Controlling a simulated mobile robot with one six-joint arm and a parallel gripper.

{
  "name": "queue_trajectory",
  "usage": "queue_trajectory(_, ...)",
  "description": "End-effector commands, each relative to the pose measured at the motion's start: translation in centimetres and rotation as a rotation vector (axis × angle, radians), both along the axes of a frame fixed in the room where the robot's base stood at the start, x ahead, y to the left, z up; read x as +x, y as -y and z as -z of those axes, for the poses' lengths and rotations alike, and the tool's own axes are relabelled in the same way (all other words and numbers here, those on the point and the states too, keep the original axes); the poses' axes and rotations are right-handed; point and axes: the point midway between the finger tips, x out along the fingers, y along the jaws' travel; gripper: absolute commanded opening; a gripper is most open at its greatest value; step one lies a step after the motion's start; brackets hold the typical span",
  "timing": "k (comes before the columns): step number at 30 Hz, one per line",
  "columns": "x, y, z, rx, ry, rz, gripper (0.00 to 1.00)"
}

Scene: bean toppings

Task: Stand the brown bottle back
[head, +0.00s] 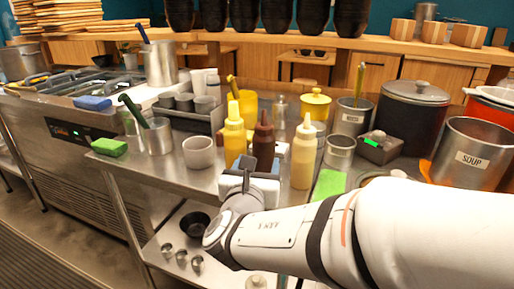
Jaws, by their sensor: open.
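The brown bottle (264,146) stands upright on the steel counter, between the yellow bottle (235,136) on its left and the cream bottle (303,154) on its right. Its lower part is hidden behind my gripper (250,166). My gripper is at the counter's front edge, in front of the brown and yellow bottles. Its jaws point away from the camera and are open. From this view I cannot tell whether the jaws are around the brown bottle or only in front of it.
A white cup (199,153) stands left of the yellow bottle. A small steel pot (340,151) and a green cloth (328,184) are right of the cream bottle. A yellow lidded pot (315,104) stands behind. A bare strip of counter (170,174) shows at front left.

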Motion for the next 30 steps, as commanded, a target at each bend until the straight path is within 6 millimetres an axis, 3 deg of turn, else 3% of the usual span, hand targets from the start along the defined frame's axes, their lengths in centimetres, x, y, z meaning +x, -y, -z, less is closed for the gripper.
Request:
queue_trajectory(7, -2.1, -0.3, -0.1, 0.0, 0.0, -0.001, 0.61)
queue_trajectory(17, -2.3, -0.3, 0.0, 0.0, -0.001, 0.002, 0.61)
queue_trajectory(20, -2.2, 0.6, -0.3, 0.027, -0.012, 0.029, 0.61)
queue_trajectory(23, -2.1, 3.5, -0.9, 0.121, -0.051, 0.128, 0.61)
queue_trajectory(26, -2.6, 8.2, -1.5, 0.302, -0.11, 0.306, 0.61)
queue_trajectory(30, -5.1, 14.6, -1.6, 0.633, -0.173, 0.613, 0.61)
